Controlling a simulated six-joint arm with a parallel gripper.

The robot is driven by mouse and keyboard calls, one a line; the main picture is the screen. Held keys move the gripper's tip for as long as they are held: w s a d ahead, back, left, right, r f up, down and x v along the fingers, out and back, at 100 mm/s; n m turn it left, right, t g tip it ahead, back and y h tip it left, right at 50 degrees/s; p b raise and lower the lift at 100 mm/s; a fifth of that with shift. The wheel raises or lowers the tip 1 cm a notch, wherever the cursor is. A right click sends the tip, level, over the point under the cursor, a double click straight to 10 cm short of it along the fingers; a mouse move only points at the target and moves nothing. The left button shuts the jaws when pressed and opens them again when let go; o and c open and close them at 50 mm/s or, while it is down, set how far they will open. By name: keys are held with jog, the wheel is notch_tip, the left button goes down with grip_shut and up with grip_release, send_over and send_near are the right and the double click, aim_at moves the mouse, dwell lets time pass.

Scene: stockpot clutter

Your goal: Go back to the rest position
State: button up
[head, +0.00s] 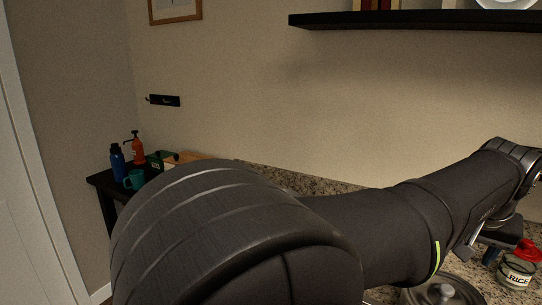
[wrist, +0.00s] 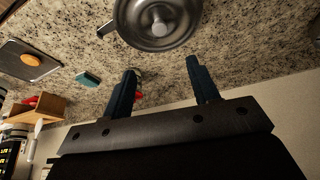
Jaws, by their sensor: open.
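My gripper (wrist: 161,66) is open in the wrist view, with its two dark fingers apart and nothing between them. A round steel lid with a knob (wrist: 140,30) lies beyond the fingertips at the top of the wrist view. The lid also shows in the head view (head: 462,297) at the bottom edge, partly cut off. In the head view my arm stretches across to the right, and the fingers there are mostly hidden beside a glass jar labelled RICE with a red lid (head: 517,271). A small red thing (wrist: 139,97) shows beside the left finger in the wrist view.
The speckled counter (wrist: 240,45) is clear right of the lid. A teal sponge (wrist: 88,79), a tray with an orange item (wrist: 14,58) and a wooden box (wrist: 47,106) lie left. A side table holds a blue bottle (head: 117,160) and teal mug (head: 135,179). A black shelf (head: 420,20) hangs above.

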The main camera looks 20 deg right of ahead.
aim_at(448, 288)
jog(key=x, duration=1.6)
notch_tip(448, 288, up, 10)
jog(key=w+a+f+n, duration=0.2)
jog(key=w+a+f, duration=0.1)
jog(key=w, duration=0.9)
jog(key=w+a+f+n+t+y, duration=0.1)
jog(key=w+a+f, duration=0.3)
jog(key=w, duration=0.8)
jog(key=shift+w+f+n, duration=0.25)
jog(key=shift+f+n, duration=0.45)
jog(key=shift+f, duration=0.2)
jog(key=shift+o, duration=0.3)
jog(key=shift+a, duration=0.15)
